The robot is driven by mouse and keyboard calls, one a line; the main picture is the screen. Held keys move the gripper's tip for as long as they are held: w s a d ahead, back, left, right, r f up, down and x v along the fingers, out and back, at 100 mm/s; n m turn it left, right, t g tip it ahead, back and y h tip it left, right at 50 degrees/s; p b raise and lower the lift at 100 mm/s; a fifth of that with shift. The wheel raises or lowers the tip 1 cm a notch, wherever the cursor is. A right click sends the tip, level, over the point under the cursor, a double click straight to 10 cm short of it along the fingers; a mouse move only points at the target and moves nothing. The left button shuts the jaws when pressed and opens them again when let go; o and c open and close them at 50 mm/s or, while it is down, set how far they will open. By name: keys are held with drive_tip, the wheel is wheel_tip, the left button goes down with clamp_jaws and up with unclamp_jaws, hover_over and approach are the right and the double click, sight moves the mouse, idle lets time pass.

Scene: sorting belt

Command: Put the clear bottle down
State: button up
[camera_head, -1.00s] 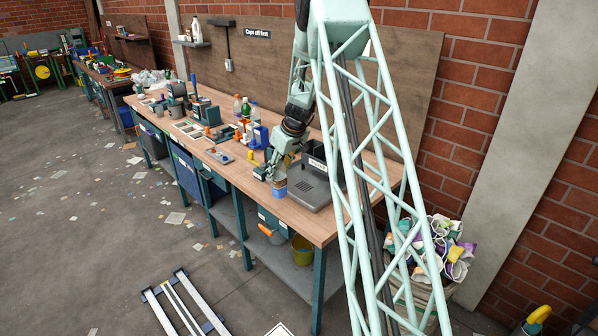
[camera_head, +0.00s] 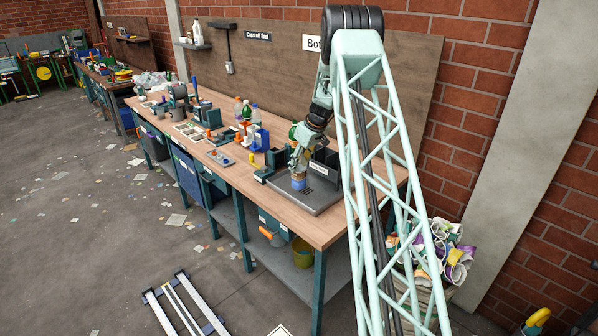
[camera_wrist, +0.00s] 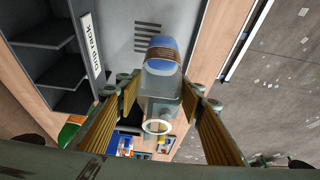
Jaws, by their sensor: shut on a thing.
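My gripper (camera_head: 298,168) is shut on the clear bottle (camera_wrist: 160,97), which sits between the two fingers (camera_wrist: 157,105) in the wrist view. The bottle is see-through near the fingers, with a pale ring at its near end. Its far end is blue with a brown band, and this blue end points down in the head view (camera_head: 298,184). The bottle is over the front left part of the grey slotted tray (camera_head: 318,206); the tray also shows in the wrist view (camera_wrist: 118,40). I cannot tell whether the bottle touches the tray.
A dark labelled holder (camera_head: 326,168) stands at the back of the tray. A green bottle (camera_wrist: 70,131) is left of my fingers in the wrist view. Small fixtures and several bottles stand further left on the wooden bench (camera_head: 300,229). The bench's front right is clear.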

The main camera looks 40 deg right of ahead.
sight(299, 170)
idle(0.3)
drive_tip(key=shift+f, duration=1.9)
drive_tip(key=o, duration=1.1)
drive_tip(key=shift+r, duration=0.25)
drive_tip(key=shift+s+r, duration=0.1)
drive_tip(key=shift+r, duration=0.15)
drive_tip(key=shift+v, duration=5.65)
